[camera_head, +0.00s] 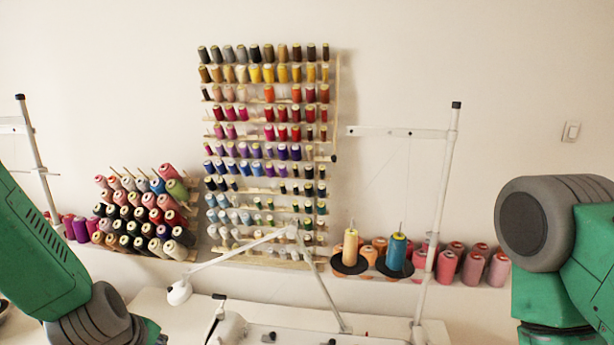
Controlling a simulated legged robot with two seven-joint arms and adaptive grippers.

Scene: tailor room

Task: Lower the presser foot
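The top of a white sewing machine (231,328) shows at the bottom edge of the head view, on a white table (152,300). The presser foot and its lever cannot be made out; most of the machine lies below the picture. My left arm comes in from the left with its green and grey links, and its lower end runs out at the bottom edge. My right arm stands at the right edge, bent downward. Neither gripper's fingers show.
A jointed white lamp (179,292) reaches over the table. A thread stand pole (440,200) rises at the right, with a yellow spool (350,247) and a blue spool (396,252) beside it. A wall thread rack (334,110) and a shelf of spools (150,220) stand behind.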

